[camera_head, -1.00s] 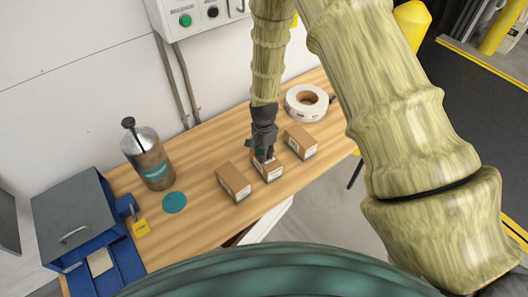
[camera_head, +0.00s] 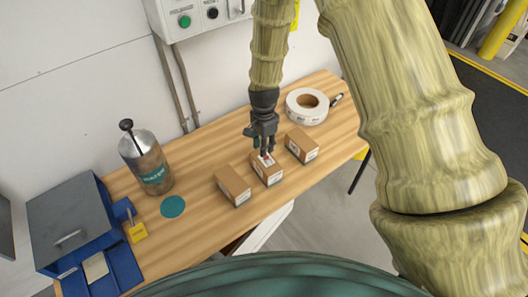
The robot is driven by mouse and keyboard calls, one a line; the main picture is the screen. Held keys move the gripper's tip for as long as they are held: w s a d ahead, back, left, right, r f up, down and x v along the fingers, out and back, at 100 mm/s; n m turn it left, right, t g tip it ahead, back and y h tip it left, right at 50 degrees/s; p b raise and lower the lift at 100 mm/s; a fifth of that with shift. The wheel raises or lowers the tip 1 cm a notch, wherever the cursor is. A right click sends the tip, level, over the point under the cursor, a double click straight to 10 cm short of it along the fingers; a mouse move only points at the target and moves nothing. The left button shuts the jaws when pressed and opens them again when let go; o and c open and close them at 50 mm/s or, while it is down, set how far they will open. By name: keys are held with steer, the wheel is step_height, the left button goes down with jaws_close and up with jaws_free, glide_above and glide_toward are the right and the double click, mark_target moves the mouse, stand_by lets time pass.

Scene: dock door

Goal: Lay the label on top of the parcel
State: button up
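Three small brown cardboard boxes stand in a row on the wooden bench: a left parcel (camera_head: 233,189), a middle parcel (camera_head: 269,176) and a right parcel (camera_head: 301,149). Each has a white marking on its front side. My gripper (camera_head: 266,154) points down over the middle parcel, its fingertips at or just above the top. A small white label (camera_head: 267,160) with a bit of red shows at the fingertips, over the top of the middle parcel. I cannot tell whether the label touches the box or whether the fingers still pinch it.
A metal canister (camera_head: 147,163), a teal disc (camera_head: 173,206), a yellow padlock (camera_head: 138,232) and a blue-grey box (camera_head: 72,222) stand left. The bench (camera_head: 206,165) is clear between disc and parcels.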

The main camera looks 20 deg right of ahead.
mark_target(264, 158)
step_height(264, 158, up, 6)
steer(key=b, duration=0.1)
steer(key=shift+b, duration=0.35)
